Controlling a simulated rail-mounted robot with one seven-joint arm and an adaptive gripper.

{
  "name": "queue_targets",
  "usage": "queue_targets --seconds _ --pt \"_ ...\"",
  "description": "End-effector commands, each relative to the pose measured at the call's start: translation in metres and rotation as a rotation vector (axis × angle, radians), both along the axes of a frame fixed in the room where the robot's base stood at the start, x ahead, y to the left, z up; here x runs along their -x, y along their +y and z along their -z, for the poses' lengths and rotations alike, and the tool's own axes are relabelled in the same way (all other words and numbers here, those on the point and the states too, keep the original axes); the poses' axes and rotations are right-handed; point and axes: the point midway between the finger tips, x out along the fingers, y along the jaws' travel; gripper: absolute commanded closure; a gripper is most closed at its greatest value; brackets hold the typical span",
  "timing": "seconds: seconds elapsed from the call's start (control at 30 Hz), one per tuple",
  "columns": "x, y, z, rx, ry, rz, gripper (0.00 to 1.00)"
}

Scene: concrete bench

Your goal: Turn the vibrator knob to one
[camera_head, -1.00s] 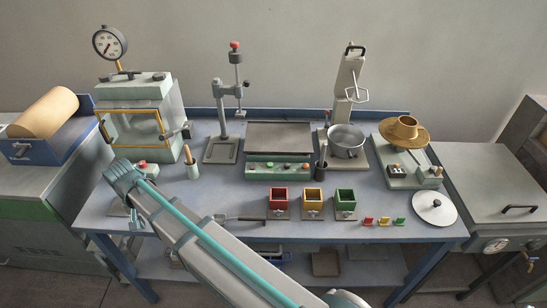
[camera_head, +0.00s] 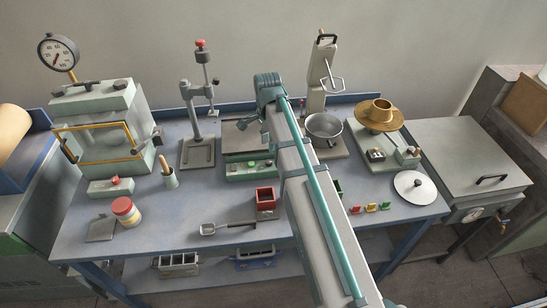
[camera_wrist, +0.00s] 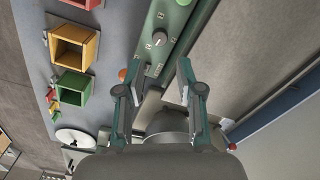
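The vibrator's pale green control panel (camera_head: 242,172) runs along the front of its dark flat table (camera_head: 238,138). In the wrist view the grey knob (camera_wrist: 159,38) sits on the panel between a green button (camera_wrist: 183,2) and an orange one (camera_wrist: 122,74), with small marks around it. I cannot read its setting. My gripper (camera_wrist: 153,78) is open and empty, its fingers apart, with the knob above the fingertips in the picture and not between them. In the head view my gripper (camera_head: 247,125) is over the vibrator table, and my arm covers the panel's right end.
Red (camera_head: 266,199), yellow (camera_wrist: 72,48) and green (camera_wrist: 74,86) moulds stand in front of the panel. A stand (camera_head: 198,110) rises to the left, and a metal bowl (camera_head: 323,126) with a tall machine is to the right. A scoop (camera_head: 226,228) lies at the front.

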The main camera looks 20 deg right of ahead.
Motion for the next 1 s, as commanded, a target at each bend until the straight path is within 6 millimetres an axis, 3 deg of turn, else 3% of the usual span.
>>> queue_targets --seconds 0.5,0.7,1.0 --pt "0.000 0.000 0.072 0.000 0.002 -0.002 0.63" --pt "0.000 0.000 0.085 0.000 0.001 -0.002 0.63" --pt "0.000 0.000 0.088 0.000 0.000 -0.003 0.63"
